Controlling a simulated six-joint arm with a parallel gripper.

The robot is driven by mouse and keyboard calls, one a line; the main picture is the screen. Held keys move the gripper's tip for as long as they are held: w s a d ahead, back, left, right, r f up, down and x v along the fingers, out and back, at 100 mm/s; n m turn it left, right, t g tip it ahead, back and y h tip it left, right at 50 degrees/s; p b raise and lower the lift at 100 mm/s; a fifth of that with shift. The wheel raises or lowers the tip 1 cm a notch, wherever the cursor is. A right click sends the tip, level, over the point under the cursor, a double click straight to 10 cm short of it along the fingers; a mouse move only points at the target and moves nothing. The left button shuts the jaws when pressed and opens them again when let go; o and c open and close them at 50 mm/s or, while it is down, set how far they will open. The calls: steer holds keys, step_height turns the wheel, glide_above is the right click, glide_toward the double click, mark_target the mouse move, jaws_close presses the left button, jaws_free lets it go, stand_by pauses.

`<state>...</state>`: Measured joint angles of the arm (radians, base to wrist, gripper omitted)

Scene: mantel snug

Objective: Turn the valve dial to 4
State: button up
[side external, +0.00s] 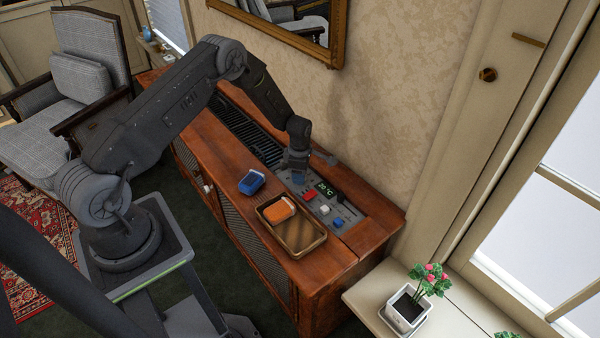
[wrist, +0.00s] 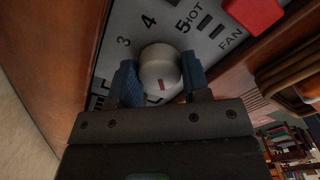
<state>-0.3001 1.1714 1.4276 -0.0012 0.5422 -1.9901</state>
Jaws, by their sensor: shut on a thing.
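The valve dial (wrist: 160,65) is a round pale knob with a short red mark on it, seen in the wrist view on a grey panel (wrist: 215,15). The printed numerals 3, 4 and 5 show around its far side. The red mark is on the side of the knob nearer my gripper, away from the 4. My gripper (wrist: 160,78) is shut on the dial, with one blue finger pad on each side of it. In the side view my gripper (side external: 296,165) is down at the far end of the panel (side external: 350,213) and hides the dial.
Red (side external: 308,197), white (side external: 324,210) and blue (side external: 338,222) controls and a lit display (side external: 325,189) are on the panel. A brown tray (side external: 311,246) holding an orange item (side external: 278,210) and a blue item (side external: 251,182) sit on the wooden cabinet (side external: 205,150) in front.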

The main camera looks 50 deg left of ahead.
steer(key=m, duration=0.4)
steer(key=shift+m, duration=0.4)
steer(key=m, duration=1.3)
steer(key=shift+m, duration=0.3)
steer(key=m, duration=1.2)
steer(key=shift+m, duration=2.2)
